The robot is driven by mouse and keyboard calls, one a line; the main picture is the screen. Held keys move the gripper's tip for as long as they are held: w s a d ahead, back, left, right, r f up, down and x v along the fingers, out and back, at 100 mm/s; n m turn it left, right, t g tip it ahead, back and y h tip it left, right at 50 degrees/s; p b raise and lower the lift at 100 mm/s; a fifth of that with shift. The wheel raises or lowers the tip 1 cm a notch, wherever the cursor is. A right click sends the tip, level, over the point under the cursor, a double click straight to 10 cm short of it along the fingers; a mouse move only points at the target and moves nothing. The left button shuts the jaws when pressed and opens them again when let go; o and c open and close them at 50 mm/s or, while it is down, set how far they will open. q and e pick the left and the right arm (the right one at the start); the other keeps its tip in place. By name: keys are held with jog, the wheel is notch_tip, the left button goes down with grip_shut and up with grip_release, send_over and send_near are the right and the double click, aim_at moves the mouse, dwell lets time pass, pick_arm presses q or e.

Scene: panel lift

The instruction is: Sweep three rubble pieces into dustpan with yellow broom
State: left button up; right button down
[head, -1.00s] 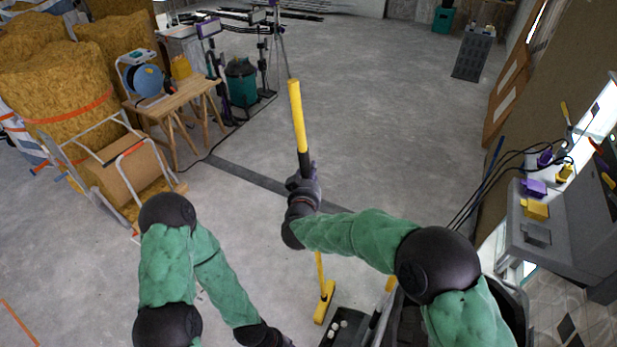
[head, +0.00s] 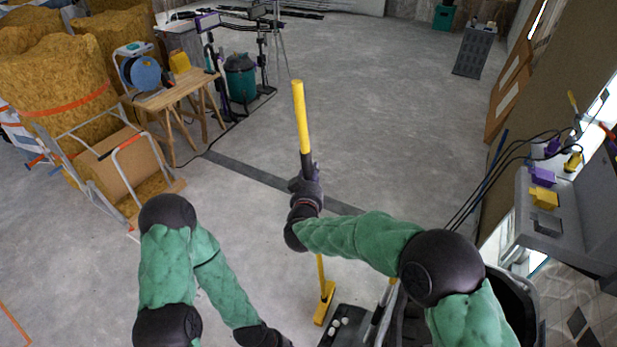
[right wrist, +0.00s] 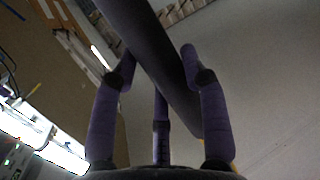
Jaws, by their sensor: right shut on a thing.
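The yellow broom (head: 301,110) stands nearly upright, its dark grip band in my right gripper (head: 308,180), which is shut on it. In the right wrist view the dark shaft (right wrist: 155,65) runs between the purple fingers of the right gripper (right wrist: 160,85). The yellow broom head (head: 325,304) is low by the floor, just left of the black dustpan (head: 352,313). Small pale rubble pieces (head: 344,321) show at the dustpan; their exact seating is unclear. My left gripper (head: 284,343) is cut off by the bottom edge, so its jaws are hidden.
A black bin (head: 528,300) stands right of the dustpan, partly behind my right arm. A grey bench (head: 560,238) with tools lines the right wall. A hand truck (head: 95,165) and wooden trestle table (head: 172,92) stand left. The middle floor is clear.

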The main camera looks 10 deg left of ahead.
aim_at(304, 157)
jog(key=shift+s+d+b, duration=0.8)
jog(key=shift+s+d, duration=1.65)
jog(key=shift+d, duration=3.1)
jog(key=shift+w+a+r+p, duration=0.9)
jog(key=shift+a+r+p, duration=0.5)
jog(key=shift+a, duration=0.65)
jog(key=shift+w+a+r+p, duration=1)
jog(key=shift+a+p, duration=0.65)
jog(key=shift+a, duration=0.45)
jog(key=shift+w+a+r+p, duration=0.8)
jog(key=shift+a+r+p, duration=0.65)
jog(key=shift+a, duration=0.6)
jog(key=shift+a+f, duration=0.1)
